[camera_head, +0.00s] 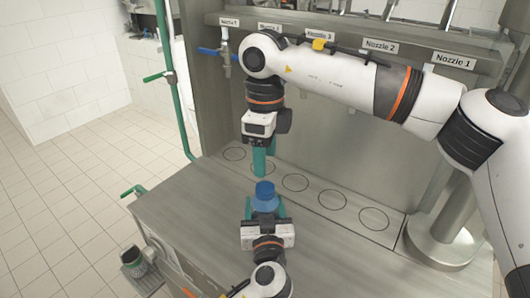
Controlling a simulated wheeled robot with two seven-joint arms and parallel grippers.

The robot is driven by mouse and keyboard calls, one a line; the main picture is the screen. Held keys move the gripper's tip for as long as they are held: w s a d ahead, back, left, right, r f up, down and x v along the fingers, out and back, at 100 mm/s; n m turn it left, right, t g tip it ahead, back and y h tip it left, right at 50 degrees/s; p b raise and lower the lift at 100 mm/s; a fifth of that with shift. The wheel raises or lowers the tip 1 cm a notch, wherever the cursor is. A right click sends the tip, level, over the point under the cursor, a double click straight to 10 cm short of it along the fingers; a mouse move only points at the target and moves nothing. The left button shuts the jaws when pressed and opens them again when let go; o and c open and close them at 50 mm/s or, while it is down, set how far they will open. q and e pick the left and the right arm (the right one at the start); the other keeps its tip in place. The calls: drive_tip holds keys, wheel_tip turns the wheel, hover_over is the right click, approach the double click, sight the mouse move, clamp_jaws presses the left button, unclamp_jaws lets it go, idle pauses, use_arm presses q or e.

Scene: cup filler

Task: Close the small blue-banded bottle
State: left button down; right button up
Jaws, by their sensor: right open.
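The small blue-banded bottle (264,204) stands in the middle of the view, in front of the row of circles, with a lighter blue top (265,187). My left gripper (265,209), coming up from the bottom, has its green fingers on both sides of the bottle's lower part and appears shut on it. My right gripper (264,161) points down just behind and above the bottle, with its green fingers apart and nothing seen between them. The view does not show whether the blue top is seated tight. The bottle's lower body is hidden by the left gripper.
Marked circles (295,183) run along the steel counter (185,215) under labelled nozzles (381,47). My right arm crosses in front of the nozzles. A blue-handled valve (208,52) is at upper left. The counter's left part is clear.

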sight(265, 186)
drive_tip(key=shift+r+n, duration=0.25)
drive_tip(key=shift+n, duration=0.15)
wheel_tip(265, 186, down, 8)
drive_tip(key=shift+f, duration=0.1)
idle(0.5)
drive_tip(key=c, duration=1)
drive_tip(key=shift+c, duration=0.2)
